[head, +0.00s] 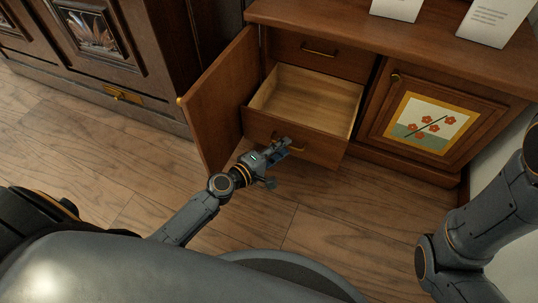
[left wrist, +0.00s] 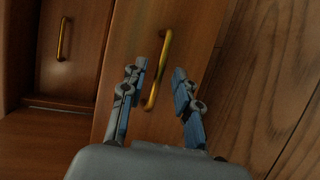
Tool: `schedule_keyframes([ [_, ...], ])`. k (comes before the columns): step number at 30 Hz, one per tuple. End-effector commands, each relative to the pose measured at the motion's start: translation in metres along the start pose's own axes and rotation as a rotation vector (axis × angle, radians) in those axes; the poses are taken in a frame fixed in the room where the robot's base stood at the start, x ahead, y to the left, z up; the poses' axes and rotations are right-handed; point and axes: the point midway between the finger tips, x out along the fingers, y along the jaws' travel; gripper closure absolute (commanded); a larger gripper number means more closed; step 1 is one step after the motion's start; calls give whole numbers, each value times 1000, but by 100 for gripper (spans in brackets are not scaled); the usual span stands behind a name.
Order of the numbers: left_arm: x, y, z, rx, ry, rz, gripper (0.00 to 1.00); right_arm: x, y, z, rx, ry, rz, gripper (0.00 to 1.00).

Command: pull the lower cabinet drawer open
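The lower drawer (head: 325,140) of the brown wooden cabinet is pulled well out, and its pale inside looks empty. Its brass handle (left wrist: 158,70) shows in the left wrist view, between the fingertips of my left gripper (left wrist: 160,68). The fingers stand apart with gaps beside the handle, so the gripper is open. In the head view my left gripper (head: 284,147) is at the drawer front and partly hides the handle. The upper drawer (head: 335,60) is shut. My right arm is at the right edge, with its gripper out of view.
The cabinet's left door (head: 220,100) stands open just left of the drawer. The right door (head: 425,115), with a flower picture, is shut. White cards (head: 497,20) stand on the cabinet top. A dark armoire (head: 110,50) is at the left. The floor before the cabinet is clear.

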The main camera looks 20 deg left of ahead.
Motion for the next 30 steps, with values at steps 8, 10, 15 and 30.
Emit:
schedule_keyframes([
  [8, -58, -2, 1, -2, 0, -4, 69, 0, 0, -1, 0, 2, -2, 100],
  [10, -72, -2, 0, -3, 1, -3, 69, 0, 0, -1, -1, 2, -3, 100],
  [15, -98, -1, 0, -2, 0, -2, 69, 0, 0, -1, -1, 2, -3, 100],
  [30, -110, 0, 0, 0, -1, 0, 69, 0, -1, -1, -1, 3, -3, 100],
])
